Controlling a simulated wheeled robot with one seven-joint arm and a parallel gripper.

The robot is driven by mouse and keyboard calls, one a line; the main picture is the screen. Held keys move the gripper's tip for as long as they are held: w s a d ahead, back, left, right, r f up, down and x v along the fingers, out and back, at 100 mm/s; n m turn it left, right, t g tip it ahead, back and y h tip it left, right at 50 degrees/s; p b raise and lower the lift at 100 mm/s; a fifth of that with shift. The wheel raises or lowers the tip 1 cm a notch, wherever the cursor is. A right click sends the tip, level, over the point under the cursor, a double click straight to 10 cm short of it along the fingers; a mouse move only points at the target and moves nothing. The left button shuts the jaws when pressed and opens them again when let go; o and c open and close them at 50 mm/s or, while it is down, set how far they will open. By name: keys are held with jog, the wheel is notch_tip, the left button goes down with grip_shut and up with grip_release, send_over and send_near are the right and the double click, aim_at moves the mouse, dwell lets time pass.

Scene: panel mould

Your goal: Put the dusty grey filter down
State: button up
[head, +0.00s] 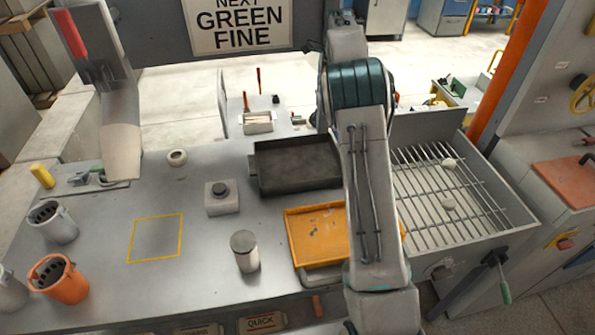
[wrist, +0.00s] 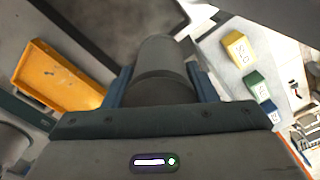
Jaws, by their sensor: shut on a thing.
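My gripper (wrist: 163,88) shows in the wrist view with its blue fingers on both sides of a dark grey cylinder, the dusty grey filter (wrist: 162,62). It is shut on the filter. The filter's far end points toward the dark tray (wrist: 110,22) at the top of that view; I cannot tell the height between them. In the head view my arm hides the gripper and the filter. The dark tray (head: 290,165) stands on the grey bench there, left of my arm, and looks empty.
An orange tray (head: 318,240) lies in front of the dark tray. A pale canister (head: 245,252) and a block with a dark knob (head: 222,198) stand left. A yellow outlined square (head: 156,238) is empty. A grated bin (head: 460,200) is right. Pots (head: 60,280) stand far left.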

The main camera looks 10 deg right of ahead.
notch_tip(320, 180, down, 4)
jog(key=b, duration=0.3)
jog(key=shift+r, duration=0.1)
jog(key=shift+s+a+f+p, duration=0.45)
jog(key=shift+s+a+f, duration=0.25)
jog(key=shift+a+f, duration=1.1)
jog(key=shift+s+a+f+p, duration=0.5)
jog(key=shift+s+a+f, duration=0.2)
jog(key=shift+a+f, duration=1.15)
jog(key=shift+s+a+f+p, duration=0.45)
jog(key=shift+s+a+f, duration=0.25)
jog(key=shift+a+f, duration=1.1)
jog(key=shift+f, duration=0.2)
jog(key=o, duration=1.2)
jog(key=shift+c, duration=0.2)
jog(key=shift+r, duration=0.1)
